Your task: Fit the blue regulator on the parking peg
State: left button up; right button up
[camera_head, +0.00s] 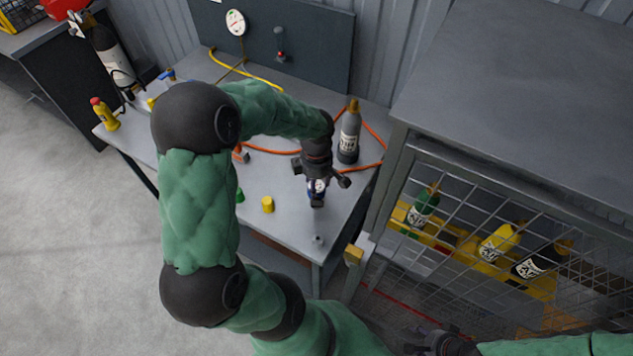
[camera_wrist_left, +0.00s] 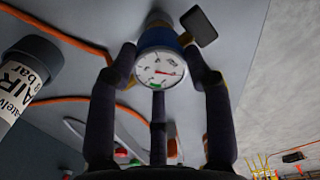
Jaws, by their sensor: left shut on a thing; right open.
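The blue regulator (camera_head: 317,187) is in my left gripper (camera_head: 321,179), above the right part of the grey table. In the left wrist view, the blue regulator (camera_wrist_left: 157,38) shows a round white gauge, and the fingers of my left gripper (camera_wrist_left: 163,62) close around it. A small pale stub that looks like the parking peg (camera_head: 318,240) stands near the table's front right corner, below and apart from the regulator in the picture. My right gripper (camera_head: 440,342) is open at the bottom edge, partly cut off, away from the table.
A grey cylinder (camera_head: 349,137) stands close to my left gripper, with an orange hose (camera_head: 268,151) around it. A yellow cap (camera_head: 268,205) sits on the table (camera_head: 290,225). A mesh cage (camera_head: 480,215) with several bottles is at the right.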

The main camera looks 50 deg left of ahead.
pick_arm(q)
jog(key=o, duration=1.3)
notch_tip(320, 180, up, 12)
jog(key=shift+f, duration=0.1)
